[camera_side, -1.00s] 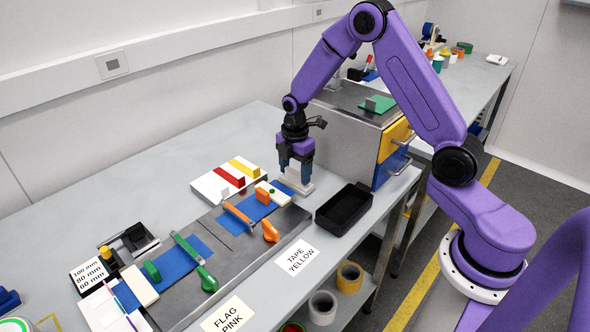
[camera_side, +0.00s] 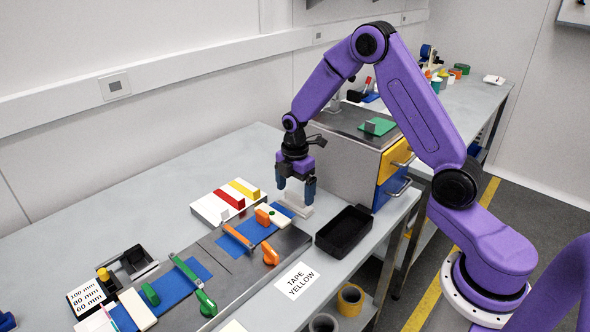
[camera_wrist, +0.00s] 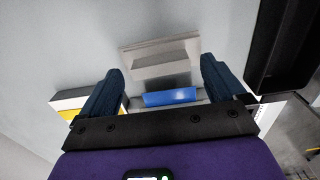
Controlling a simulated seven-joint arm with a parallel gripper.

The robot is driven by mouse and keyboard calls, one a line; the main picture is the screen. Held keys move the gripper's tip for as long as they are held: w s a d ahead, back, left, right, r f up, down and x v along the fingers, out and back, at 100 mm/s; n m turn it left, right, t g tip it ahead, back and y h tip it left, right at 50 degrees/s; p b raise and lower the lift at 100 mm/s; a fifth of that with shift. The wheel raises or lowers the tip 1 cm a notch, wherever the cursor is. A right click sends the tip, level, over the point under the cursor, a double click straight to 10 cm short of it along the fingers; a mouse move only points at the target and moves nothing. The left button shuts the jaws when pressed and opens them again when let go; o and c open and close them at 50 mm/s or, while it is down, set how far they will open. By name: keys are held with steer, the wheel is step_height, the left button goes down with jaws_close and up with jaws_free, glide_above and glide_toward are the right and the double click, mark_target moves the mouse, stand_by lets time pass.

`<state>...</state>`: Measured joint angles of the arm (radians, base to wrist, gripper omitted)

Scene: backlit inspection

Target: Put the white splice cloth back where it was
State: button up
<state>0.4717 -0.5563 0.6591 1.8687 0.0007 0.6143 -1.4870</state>
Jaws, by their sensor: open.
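The white splice cloth (camera_side: 299,209), as I take it, is a pale flat piece with a raised block on top. It lies on the grey bench at the far end of the metal plate, and also shows ahead of my fingers in the wrist view (camera_wrist: 160,55). My gripper (camera_side: 296,190) is open above it, one finger to each side, with nothing held between them. The fingers also frame it in the wrist view (camera_wrist: 163,85). Whether they touch it I cannot tell. A white board (camera_side: 208,209) to the left carries a red piece (camera_side: 229,199) and a yellow piece (camera_side: 244,188).
A black tray (camera_side: 344,232) stands close to the right, and a grey cabinet (camera_side: 341,160) stands behind. The metal plate (camera_side: 221,263) bears blue strips, orange clips and a green clip (camera_side: 194,285). A "TAPE YELLOW" label (camera_side: 297,281) lies at the front. The back left bench is clear.

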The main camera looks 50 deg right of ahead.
mark_target(295, 195)
step_height(295, 195, up, 11)
stand_by(0.3)
steer(key=s+a+r+m, duration=0.25)
steer(key=s+a, duration=0.75)
steer(key=s, duration=0.5)
steer(key=s+d+m, duration=0.1)
steer(key=s+m, duration=0.2)
steer(key=s, duration=1.5)
steer(key=shift+d+r, duration=0.25)
steer(key=shift+d, duration=0.15)
